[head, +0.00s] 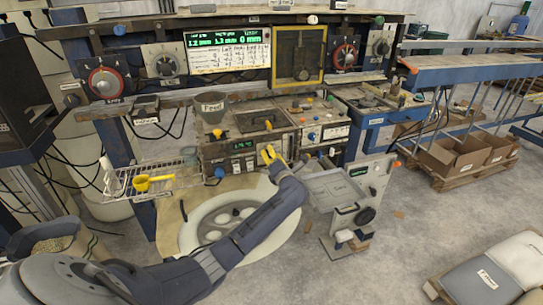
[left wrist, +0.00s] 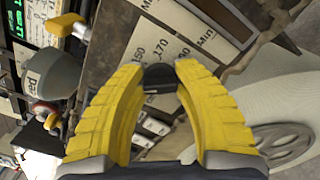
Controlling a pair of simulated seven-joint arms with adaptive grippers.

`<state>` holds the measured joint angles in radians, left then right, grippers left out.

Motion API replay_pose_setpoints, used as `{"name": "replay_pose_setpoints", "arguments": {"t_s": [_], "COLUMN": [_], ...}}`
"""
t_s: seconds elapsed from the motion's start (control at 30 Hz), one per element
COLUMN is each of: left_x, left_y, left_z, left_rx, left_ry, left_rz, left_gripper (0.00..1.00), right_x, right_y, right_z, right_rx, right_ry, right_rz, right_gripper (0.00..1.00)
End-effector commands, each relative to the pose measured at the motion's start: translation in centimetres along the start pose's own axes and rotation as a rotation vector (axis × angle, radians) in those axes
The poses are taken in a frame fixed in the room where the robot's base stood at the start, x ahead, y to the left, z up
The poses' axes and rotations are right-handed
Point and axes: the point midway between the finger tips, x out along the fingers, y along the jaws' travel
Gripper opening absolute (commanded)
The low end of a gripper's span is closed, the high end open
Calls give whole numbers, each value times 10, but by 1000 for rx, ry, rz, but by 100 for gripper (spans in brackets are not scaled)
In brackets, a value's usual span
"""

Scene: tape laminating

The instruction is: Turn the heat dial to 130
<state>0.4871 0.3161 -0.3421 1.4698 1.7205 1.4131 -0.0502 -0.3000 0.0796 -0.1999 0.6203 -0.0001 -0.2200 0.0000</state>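My left gripper (head: 268,155) has yellow fingers and is at the front of the machine below the feed cup, at the lower right of the small green display (head: 243,145). In the left wrist view its fingertips (left wrist: 160,72) are on either side of a dark round dial (left wrist: 160,78), which fills the gap between them. The dial's pointer and the rest of the scale are hidden by the fingers. The display's digits are too small to read surely. My right gripper is not in view.
A grey feed cup (head: 212,107) stands above the machine's left side. A wire rack with a yellow scoop (head: 150,183) is to the left. A grey tray (head: 335,188) is to the right. A large round disc (head: 205,222) lies below my arm.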

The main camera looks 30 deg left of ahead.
Motion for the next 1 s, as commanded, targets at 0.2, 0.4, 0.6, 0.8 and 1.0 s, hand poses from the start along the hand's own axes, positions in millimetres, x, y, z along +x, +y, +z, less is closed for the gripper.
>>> {"name": "replay_pose_setpoints", "arguments": {"t_s": [0.2,0.4,0.6,0.8,1.0], "left_x": [0,0,-1,-1,-1], "left_y": [0,0,-1,-1,-1], "left_z": [0,1,2,2,2], "left_rx": [0,0,69,218,289], "left_ry": [-1,-2,-1,-3,-5], "left_rz": [0,0,-1,0,1], "left_gripper": [2,0,0,0,0], "right_x": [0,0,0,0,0], "right_y": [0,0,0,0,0], "right_z": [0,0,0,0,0], "right_rx": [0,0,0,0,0], "right_ry": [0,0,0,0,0], "right_rz": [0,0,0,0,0], "right_gripper": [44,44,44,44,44]}}
